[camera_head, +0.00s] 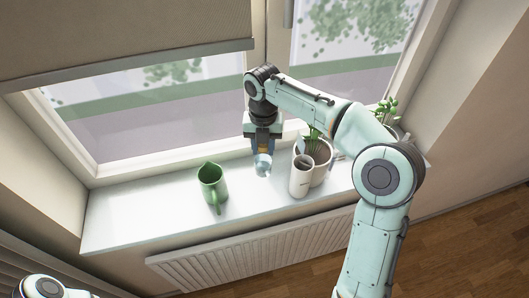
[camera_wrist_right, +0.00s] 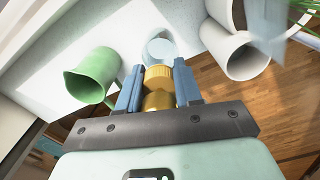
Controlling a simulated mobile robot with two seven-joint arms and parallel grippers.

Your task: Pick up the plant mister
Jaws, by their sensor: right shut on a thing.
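The plant mister (camera_head: 262,163) has a pale, clear bluish body and a gold-coloured top. In the right wrist view the gold top of the mister (camera_wrist_right: 158,88) sits between the blue fingers of my right gripper (camera_wrist_right: 156,72), with the pale body beyond it. My right gripper (camera_head: 262,146) comes down on the mister from above and is shut on it, over the windowsill. Whether the mister's base touches the sill cannot be told. My left gripper is out of view; only part of that arm shows at the lower left.
A green jug (camera_head: 212,186) stands left of the mister on the white windowsill (camera_head: 140,213). A white cup (camera_head: 300,177) and a potted plant (camera_head: 318,152) stand close on the right. Another plant (camera_head: 387,108) is farther right. A radiator (camera_head: 250,250) is below; window glass is behind.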

